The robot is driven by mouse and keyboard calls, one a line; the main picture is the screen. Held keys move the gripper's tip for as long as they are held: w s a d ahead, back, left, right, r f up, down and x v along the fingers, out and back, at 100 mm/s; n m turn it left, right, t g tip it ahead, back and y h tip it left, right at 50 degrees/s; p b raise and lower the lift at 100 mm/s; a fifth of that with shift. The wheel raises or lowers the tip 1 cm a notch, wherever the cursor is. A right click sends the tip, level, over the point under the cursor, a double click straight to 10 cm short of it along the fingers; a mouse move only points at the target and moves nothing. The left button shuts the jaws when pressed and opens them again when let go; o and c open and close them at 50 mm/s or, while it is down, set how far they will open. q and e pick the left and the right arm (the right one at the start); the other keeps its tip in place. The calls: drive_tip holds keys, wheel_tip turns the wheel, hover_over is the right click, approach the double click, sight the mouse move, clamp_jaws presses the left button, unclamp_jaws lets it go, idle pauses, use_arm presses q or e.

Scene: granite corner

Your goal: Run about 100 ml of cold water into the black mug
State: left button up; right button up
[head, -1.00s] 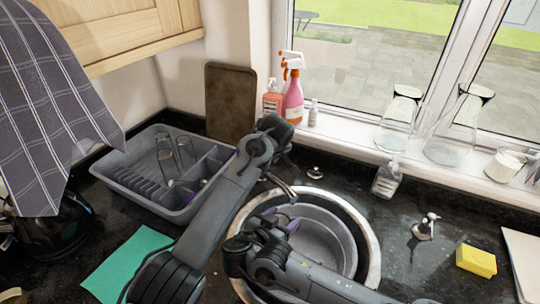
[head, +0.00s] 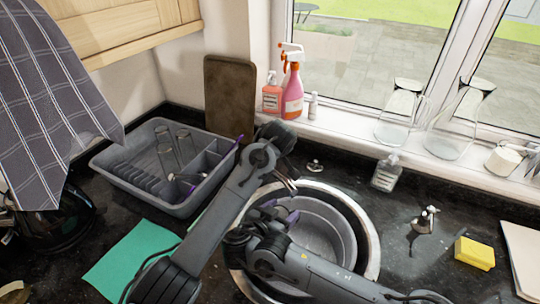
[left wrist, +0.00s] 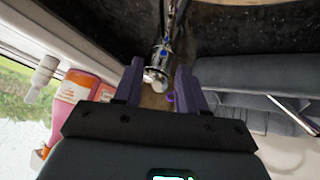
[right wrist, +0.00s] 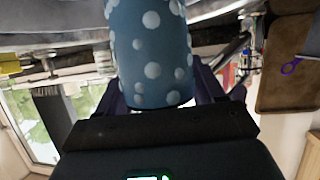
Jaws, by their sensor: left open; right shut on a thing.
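My right gripper (right wrist: 155,105) is shut on a blue mug with white dots (right wrist: 150,50) in the right wrist view. I see no black mug. In the head view the right gripper (head: 280,212) is over the sink basin (head: 335,235), and the mug is mostly hidden there. My left gripper (left wrist: 160,78) is open. A chrome tap (left wrist: 160,55) with a blue mark shows ahead of and between its fingers in the left wrist view; I cannot tell whether they touch. In the head view my left arm hides most of the tap. No running water is visible.
A grey dish rack (head: 120,180) with glasses stands left of the sink. A brown board (head: 230,105) leans behind it. A soap bottle (head: 386,172), a small metal fixture (head: 424,222) and a yellow sponge (head: 474,253) are on the right counter.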

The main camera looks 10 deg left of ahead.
use_arm(q)
drive_tip(key=shift+r, duration=0.1)
drive_tip(key=v, duration=1.2)
drive_tip(key=w+f, duration=0.2)
drive_tip(key=w+a+f+g+h, duration=0.1)
drive_tip(key=w+f, duration=0.1)
drive_tip(key=f, duration=0.1)
drive_tip(key=w+a+f+g, duration=0.1)
drive_tip(key=w+f, duration=0.2)
drive_tip(key=shift+w+a+f+h, duration=0.1)
drive_tip(key=shift+f+h, duration=0.05)
drive_tip(key=shift+h, duration=0.15)
idle(0.8)
drive_tip(key=shift+c, duration=0.3)
clamp_jaws()
